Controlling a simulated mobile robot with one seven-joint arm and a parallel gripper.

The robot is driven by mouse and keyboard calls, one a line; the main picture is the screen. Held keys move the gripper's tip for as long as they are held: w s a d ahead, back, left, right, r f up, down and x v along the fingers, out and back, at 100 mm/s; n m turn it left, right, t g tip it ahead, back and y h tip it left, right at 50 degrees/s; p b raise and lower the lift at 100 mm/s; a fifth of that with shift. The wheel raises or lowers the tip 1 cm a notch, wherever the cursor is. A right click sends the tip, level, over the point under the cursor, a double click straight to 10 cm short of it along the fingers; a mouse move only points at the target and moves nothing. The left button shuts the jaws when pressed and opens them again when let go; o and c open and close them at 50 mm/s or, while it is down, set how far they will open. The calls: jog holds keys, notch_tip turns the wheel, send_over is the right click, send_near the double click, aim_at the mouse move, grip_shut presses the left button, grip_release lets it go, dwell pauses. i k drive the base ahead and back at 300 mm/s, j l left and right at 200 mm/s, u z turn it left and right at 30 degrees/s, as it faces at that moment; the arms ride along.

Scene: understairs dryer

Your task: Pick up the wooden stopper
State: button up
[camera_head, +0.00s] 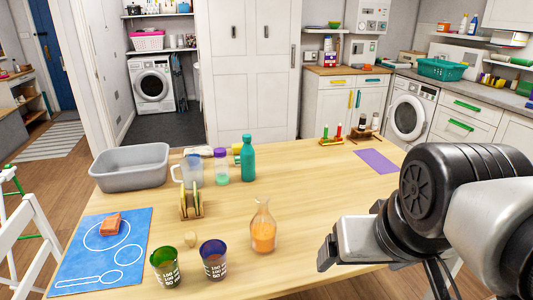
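A small pale wooden stopper (190,239) is on the wooden table (330,190), just behind and between a green measuring cup (166,268) and a purple-blue measuring cup (213,260). A glass carafe (263,230) with orange contents stands to its right, with no stopper in its neck. My gripper (326,254) is at the right, over the near part of the table, well apart from the stopper. It is seen from the side, and I cannot tell whether its fingers are open or shut.
A wooden rack (191,204) stands behind the stopper. Farther back are a jug (191,170), a lidded bottle (221,168), a teal bottle (248,158) and a grey basin (130,167). A blue mat (103,250) with an orange block lies left. The table's right-middle is clear.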

aim_at(190, 238)
jog(key=u, duration=1.15)
jog(key=k+z, duration=0.1)
jog(key=z, duration=0.5)
jog(key=i+j, duration=0.15)
jog(key=j, duration=0.2)
jog(key=i+j, duration=0.2)
jog(key=j, duration=0.2)
jog(key=i+j, duration=0.15)
jog(key=j, duration=0.2)
